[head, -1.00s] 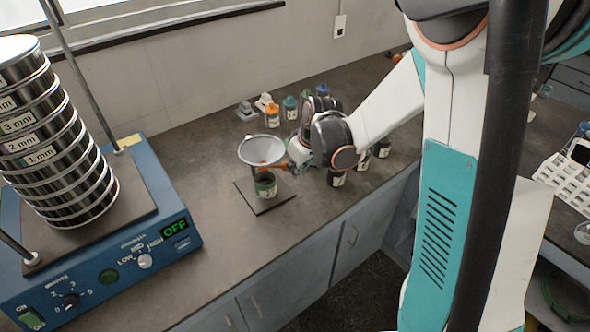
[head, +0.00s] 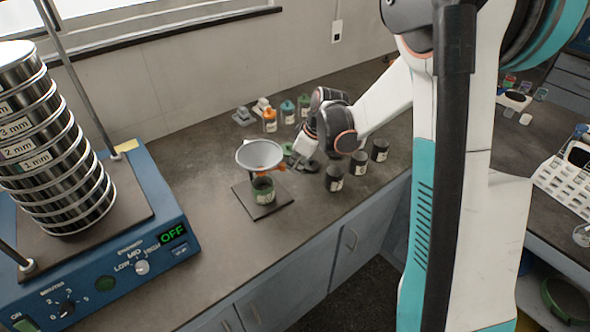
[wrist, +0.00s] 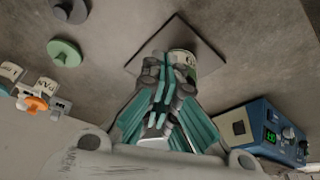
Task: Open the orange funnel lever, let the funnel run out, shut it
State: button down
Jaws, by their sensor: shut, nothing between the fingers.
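The grey funnel (head: 260,153) stands above a green jar (head: 263,190) on a dark square plate (head: 285,190). A bit of the orange lever (head: 281,167) shows under the funnel's right rim; whether it is open or shut I cannot tell. The funnel's bowl looks grey inside, with no clear material in it. My gripper (head: 297,156) is right of the funnel, apart from it, shut and empty. In the wrist view my gripper (wrist: 163,95) has its fingers together, covering part of the jar (wrist: 184,60) and plate (wrist: 200,40); the lever is not visible there.
Several dark jars (head: 334,179) stand right of the plate, near the counter's front. Loose round lids (wrist: 65,52) lie on the counter. The blue shaker (head: 160,205) with its sieve stack, display OFF, is at left.

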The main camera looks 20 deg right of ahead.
jog(key=w+n, duration=0.2)
jog(key=w+n+g, duration=0.1)
jog(key=w+n, duration=0.1)
jog(key=w+n+g+y, duration=0.1)
jog(key=w+n, duration=0.1)
jog(key=shift+d, duration=0.25)
jog(key=shift+s+a, duration=0.1)
jog(key=shift+s, duration=0.1)
jog(key=shift+s+a, duration=0.45)
jog(key=shift+d, duration=0.15)
